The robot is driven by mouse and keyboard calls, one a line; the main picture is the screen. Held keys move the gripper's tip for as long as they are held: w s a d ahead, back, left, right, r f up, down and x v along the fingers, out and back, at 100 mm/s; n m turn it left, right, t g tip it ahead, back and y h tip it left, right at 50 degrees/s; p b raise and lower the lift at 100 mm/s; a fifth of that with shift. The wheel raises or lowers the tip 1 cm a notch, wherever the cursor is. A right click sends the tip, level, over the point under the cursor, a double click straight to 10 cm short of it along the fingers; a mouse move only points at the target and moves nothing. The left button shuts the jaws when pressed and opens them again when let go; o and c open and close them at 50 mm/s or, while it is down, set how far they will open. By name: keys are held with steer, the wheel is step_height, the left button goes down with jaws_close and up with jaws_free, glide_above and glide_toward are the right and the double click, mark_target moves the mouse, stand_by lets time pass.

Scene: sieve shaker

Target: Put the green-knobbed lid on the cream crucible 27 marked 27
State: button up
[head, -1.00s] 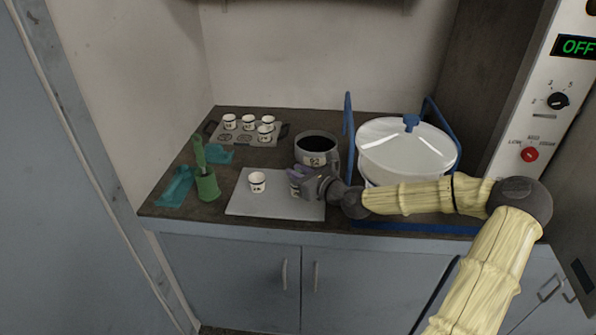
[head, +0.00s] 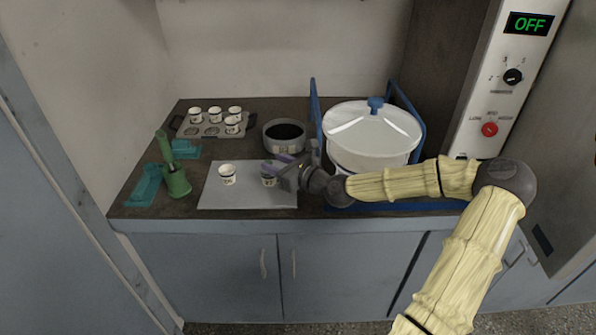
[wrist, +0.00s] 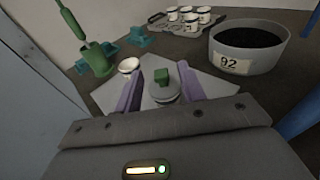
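The green-knobbed lid (wrist: 161,88) shows in the wrist view between the two purple fingers of my gripper (wrist: 161,92). The fingers stand apart, one on each side of the lid, and neither touches the green knob. In the head view my gripper (head: 275,172) is at the right part of a grey mat, over a small pale marked cup (head: 268,181). The lid appears to sit on this cup, but the fingers partly hide it. An open cream crucible (head: 227,175) stands upright on the mat to the left, also in the wrist view (wrist: 128,66). The crucibles' numbers are unreadable.
The grey mat (head: 216,198) lies on the dark counter. Behind it are a rack (head: 184,130) of several cups and a dark-filled pot (head: 285,136) marked 92. A green holder (head: 177,183) stands left. A white lidded vessel (head: 370,140) in a blue frame stands right.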

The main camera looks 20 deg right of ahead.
steer(key=p+v, duration=0.1)
steer(key=v, duration=0.7)
steer(key=shift+s, duration=0.2)
